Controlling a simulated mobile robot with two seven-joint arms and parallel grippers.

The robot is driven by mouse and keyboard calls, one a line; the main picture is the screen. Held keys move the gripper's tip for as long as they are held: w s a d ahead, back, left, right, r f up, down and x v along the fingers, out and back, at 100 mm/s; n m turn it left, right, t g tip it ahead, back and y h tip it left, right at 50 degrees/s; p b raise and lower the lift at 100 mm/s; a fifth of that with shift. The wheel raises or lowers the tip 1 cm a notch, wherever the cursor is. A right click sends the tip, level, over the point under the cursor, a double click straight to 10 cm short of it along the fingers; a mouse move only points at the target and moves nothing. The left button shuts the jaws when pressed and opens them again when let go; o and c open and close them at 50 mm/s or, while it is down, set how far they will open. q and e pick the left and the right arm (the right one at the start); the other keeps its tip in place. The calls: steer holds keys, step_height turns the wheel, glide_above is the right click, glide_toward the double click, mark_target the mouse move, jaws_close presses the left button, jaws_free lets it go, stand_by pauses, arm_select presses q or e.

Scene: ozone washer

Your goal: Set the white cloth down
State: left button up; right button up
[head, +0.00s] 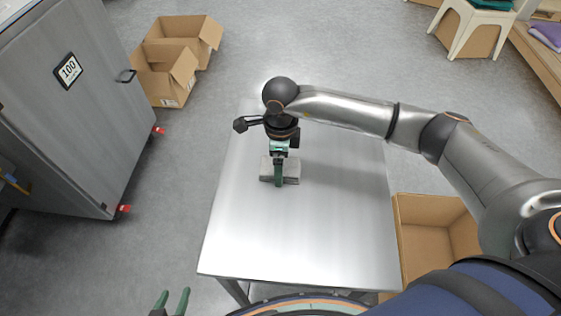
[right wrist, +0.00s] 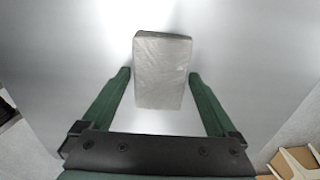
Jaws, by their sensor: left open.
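The white cloth (head: 292,170) is a folded, greyish-white block lying on the metal table (head: 300,240). My right gripper (head: 279,180) points down over the cloth, with one green finger in front of it. In the right wrist view the cloth (right wrist: 163,70) lies between the two fingertips of the right gripper (right wrist: 159,75). A thin gap shows at the left finger; the right finger is very close to the cloth's edge, and contact there is unclear. My left gripper (head: 170,302) is open and empty at the bottom left of the head view, off the table.
The table around the cloth is clear. A cardboard box (head: 405,240) stands at the table's right side. Open cardboard boxes (head: 165,75) stand on the floor at the upper left. A grey cabinet (head: 60,120) is at the left, with floor between it and the table.

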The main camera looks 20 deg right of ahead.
steer(key=shift+o, duration=0.2)
steer(key=shift+r, duration=0.5)
step_height(320, 180, up, 11)
steer(key=shift+r, duration=0.2)
steer(key=shift+s+f, duration=0.1)
